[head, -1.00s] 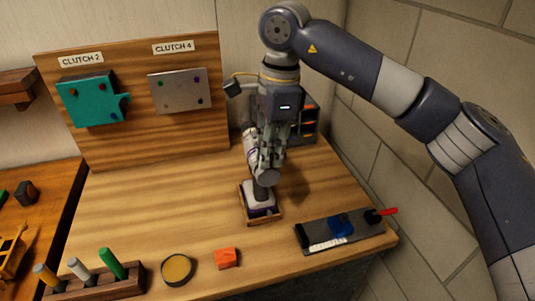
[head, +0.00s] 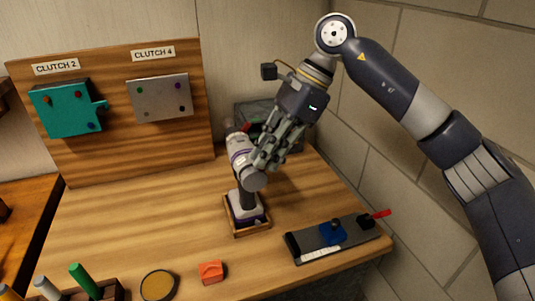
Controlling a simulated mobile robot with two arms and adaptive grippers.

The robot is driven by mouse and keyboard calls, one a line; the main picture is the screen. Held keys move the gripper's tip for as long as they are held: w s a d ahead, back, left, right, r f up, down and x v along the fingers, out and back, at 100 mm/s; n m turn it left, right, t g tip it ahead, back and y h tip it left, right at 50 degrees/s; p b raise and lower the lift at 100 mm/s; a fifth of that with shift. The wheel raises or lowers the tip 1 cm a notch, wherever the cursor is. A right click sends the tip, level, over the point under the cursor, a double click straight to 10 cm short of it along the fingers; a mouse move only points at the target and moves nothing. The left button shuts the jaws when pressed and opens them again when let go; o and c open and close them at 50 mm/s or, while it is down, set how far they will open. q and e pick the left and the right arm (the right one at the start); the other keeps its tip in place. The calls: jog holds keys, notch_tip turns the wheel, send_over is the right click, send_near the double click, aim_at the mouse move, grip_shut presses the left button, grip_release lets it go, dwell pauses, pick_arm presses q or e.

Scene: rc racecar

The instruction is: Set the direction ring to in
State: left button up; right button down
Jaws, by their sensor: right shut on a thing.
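A white and grey cordless driver (head: 241,154) with purple trim stands upright with its base in a small wooden tray (head: 252,230). Its barrel slants toward me, with a grey round front end. My right gripper (head: 264,157) comes down at a slant from the upper right, with its fingers against the right side of the barrel. It is shut on the driver. The fingers cover part of the barrel, and I cannot make out the direction ring or its setting. My left gripper is not in view.
A dark plate with a blue part and red-tipped lever (head: 335,240) lies at the right. An orange block (head: 212,272), a round tin (head: 159,286) and a rack of markers (head: 100,288) are in front. A board with clutch panels (head: 120,125) stands behind. The left tabletop is clear.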

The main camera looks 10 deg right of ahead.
jog(key=c, duration=1.6)
grip_release()
jog(key=v, duration=1.2)
